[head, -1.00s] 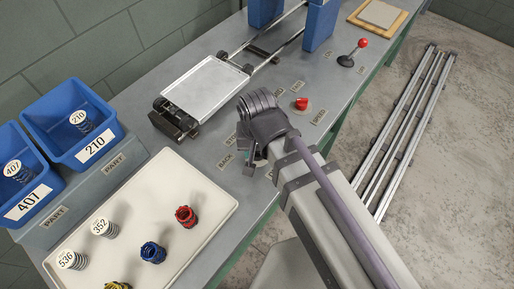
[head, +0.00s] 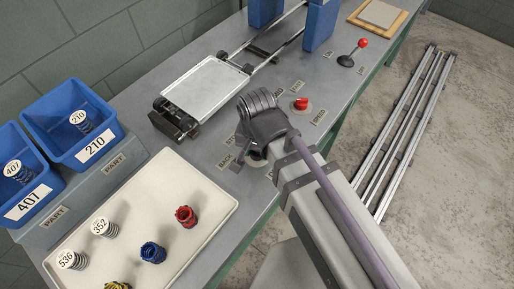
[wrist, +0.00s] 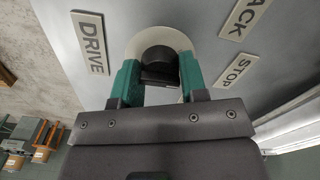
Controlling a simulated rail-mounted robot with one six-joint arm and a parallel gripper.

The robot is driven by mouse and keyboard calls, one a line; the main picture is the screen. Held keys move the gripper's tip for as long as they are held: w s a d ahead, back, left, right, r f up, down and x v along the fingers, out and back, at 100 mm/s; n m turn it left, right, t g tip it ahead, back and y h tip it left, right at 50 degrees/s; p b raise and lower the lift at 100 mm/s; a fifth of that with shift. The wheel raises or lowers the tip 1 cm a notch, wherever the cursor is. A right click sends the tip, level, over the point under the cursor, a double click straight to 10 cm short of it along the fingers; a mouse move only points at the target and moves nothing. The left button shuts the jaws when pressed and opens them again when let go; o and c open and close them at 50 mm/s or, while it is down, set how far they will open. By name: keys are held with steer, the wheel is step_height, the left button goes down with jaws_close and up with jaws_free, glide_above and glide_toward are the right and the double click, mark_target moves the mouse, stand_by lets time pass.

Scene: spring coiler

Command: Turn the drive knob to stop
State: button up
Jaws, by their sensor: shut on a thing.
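The drive knob (wrist: 158,60) is a dark round knob on a pale disc in the wrist view. The green fingers of my gripper (wrist: 160,78) stand on either side of it and are shut on it. A DRIVE label (wrist: 90,42) lies left of the knob, a STOP label (wrist: 238,70) to its right and a partly cut-off BACK label (wrist: 245,18) at the upper right. Which label the knob points at cannot be told. In the head view my gripper (head: 248,160) is at the bench's front, and my wrist mostly hides the knob.
A red knob (head: 301,103) and a red-tipped lever (head: 360,47) stand farther along the bench. A metal tray (head: 205,86) lies behind my wrist. A cream tray (head: 215,199) with several springs and blue bins (head: 80,110) are at the left.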

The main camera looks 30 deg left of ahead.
steer(key=o, duration=0.9)
step_height(320, 180, up, 11)
steer(key=p, duration=1.1)
steer(key=shift+f, duration=0.1)
